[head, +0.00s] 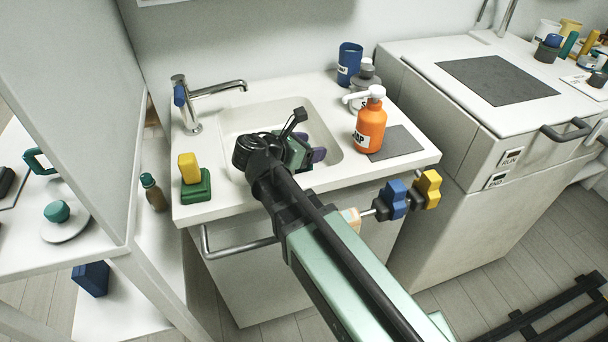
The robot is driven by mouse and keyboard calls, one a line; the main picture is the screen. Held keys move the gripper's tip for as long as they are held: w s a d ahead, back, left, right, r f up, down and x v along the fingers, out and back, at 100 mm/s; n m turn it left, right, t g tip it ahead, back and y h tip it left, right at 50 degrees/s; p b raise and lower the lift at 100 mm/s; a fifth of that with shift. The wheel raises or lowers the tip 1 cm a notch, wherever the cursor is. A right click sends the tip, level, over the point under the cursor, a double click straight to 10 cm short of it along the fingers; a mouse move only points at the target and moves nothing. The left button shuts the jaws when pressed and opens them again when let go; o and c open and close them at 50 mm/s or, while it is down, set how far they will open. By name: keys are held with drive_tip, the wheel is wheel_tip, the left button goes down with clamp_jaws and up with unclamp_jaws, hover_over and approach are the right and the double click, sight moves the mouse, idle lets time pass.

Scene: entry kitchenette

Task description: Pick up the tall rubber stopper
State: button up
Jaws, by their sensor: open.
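My gripper (298,150) is over the white sink basin (236,122), at the end of my green and black arm. It is open, but its fingertips are largely hidden by the wrist. A small purple thing (319,155) shows just right of the gripper, in the basin's right part. It is mostly covered, so I cannot tell whether it is the tall rubber stopper or whether the gripper touches it. No other thing in view is clearly a tall rubber stopper. The near part of the basin is hidden by my arm.
An orange soap bottle (370,128) stands right of the basin, by a grey mat (396,143). A blue cup (348,64) is behind. The faucet (190,108) rises at the back left.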

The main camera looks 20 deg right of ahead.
clamp_jaws()
idle(0.3)
drive_tip(key=shift+r, duration=0.1)
